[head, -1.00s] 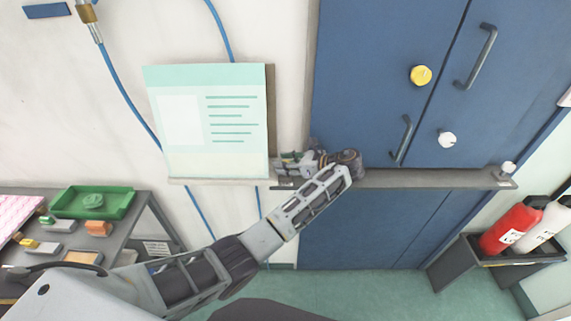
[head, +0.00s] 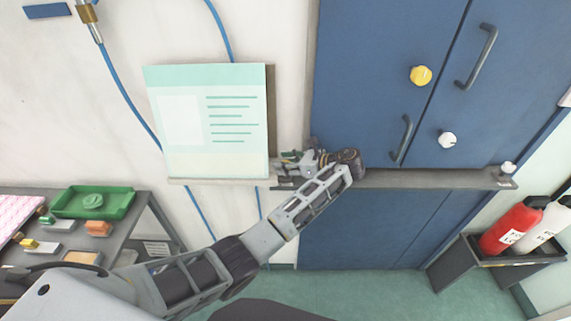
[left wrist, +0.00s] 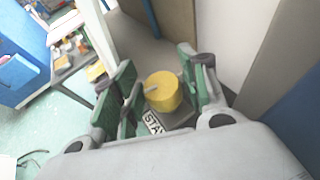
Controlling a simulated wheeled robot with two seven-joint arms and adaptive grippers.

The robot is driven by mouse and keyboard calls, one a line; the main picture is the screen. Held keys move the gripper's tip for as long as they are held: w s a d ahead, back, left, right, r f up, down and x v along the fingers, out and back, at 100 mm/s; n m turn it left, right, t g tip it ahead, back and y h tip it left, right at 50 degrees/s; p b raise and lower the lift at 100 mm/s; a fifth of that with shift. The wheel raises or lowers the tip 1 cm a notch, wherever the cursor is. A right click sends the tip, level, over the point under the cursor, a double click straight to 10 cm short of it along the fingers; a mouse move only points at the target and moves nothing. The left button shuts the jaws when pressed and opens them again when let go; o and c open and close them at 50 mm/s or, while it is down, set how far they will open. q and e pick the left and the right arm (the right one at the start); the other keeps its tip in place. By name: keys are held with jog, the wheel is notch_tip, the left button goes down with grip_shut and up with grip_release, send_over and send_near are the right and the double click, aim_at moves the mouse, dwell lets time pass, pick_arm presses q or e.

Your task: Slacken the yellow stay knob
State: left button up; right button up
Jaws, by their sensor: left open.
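The yellow stay knob (left wrist: 163,92) is a round yellow cap with a grey pointer, seen in the left wrist view beside a plate (left wrist: 153,122) whose visible letters read "STA". My left gripper (left wrist: 158,80) is open, with one green-padded finger on each side of the knob. I cannot tell whether the pads touch it. In the head view my left gripper (head: 294,163) is at the left end of the grey ledge, by the poster's lower right corner, and this knob is hidden there. My right gripper is not in view.
Another yellow knob (head: 421,75) and a white knob (head: 447,139) are on the blue cabinet doors (head: 365,60). A grey ledge (head: 430,179) runs below them. A poster (head: 207,120) hangs left. A cart with a green tray (head: 70,203) stands lower left; red extinguisher (head: 511,228) right.

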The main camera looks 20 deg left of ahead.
pick_arm(q)
jog(key=shift+r, duration=4.9)
jog(key=shift+o, duration=0.2)
